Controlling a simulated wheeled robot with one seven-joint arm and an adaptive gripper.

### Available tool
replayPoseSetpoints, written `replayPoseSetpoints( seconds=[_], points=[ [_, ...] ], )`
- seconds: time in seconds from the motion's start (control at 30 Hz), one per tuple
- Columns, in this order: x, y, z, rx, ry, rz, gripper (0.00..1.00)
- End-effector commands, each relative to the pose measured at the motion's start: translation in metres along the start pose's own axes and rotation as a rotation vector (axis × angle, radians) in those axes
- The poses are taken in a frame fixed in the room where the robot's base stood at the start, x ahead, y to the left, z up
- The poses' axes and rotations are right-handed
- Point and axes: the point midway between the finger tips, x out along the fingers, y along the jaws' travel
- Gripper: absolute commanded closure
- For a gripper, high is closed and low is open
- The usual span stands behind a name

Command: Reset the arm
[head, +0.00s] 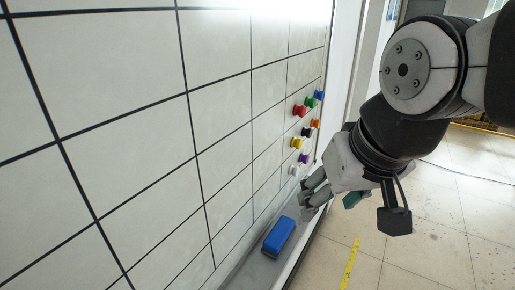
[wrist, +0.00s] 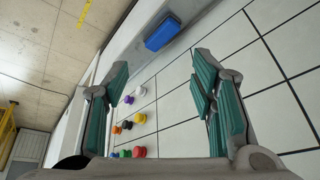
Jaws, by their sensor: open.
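My gripper (head: 318,195) hangs at the end of my arm, to the right of the whiteboard (head: 110,110), near its lower right corner. In the wrist view my gripper (wrist: 160,88) is open, its two teal-padded fingers wide apart with nothing held between them. The gripper is apart from the coloured magnets (head: 301,111), which sit on the board in a small group. Those magnets also show in the wrist view (wrist: 126,126), between the fingers.
A blue eraser (head: 279,236) lies on the ledge (head: 257,272) below the board; it also shows in the wrist view (wrist: 163,32). The tiled floor (head: 440,240) to the right is clear, with a yellow tape strip (head: 350,264) on it.

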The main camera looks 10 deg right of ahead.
Motion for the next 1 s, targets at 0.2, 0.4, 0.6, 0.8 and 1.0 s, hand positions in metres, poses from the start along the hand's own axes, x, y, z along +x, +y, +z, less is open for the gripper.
replayPoseSetpoints(
  seconds=[0.2,0.4,0.6,0.8,1.0],
  points=[
    [-0.016,0.002,0.021,-0.089,0.042,0.002,0.49],
    [-0.018,0.003,0.023,-0.1,0.044,0.003,0.49],
    [-0.018,0.003,0.023,-0.098,0.044,0.003,0.49],
    [-0.018,0.003,0.023,-0.098,0.044,0.002,0.49],
    [-0.018,0.003,0.023,-0.097,0.044,0.002,0.49]
  ],
)
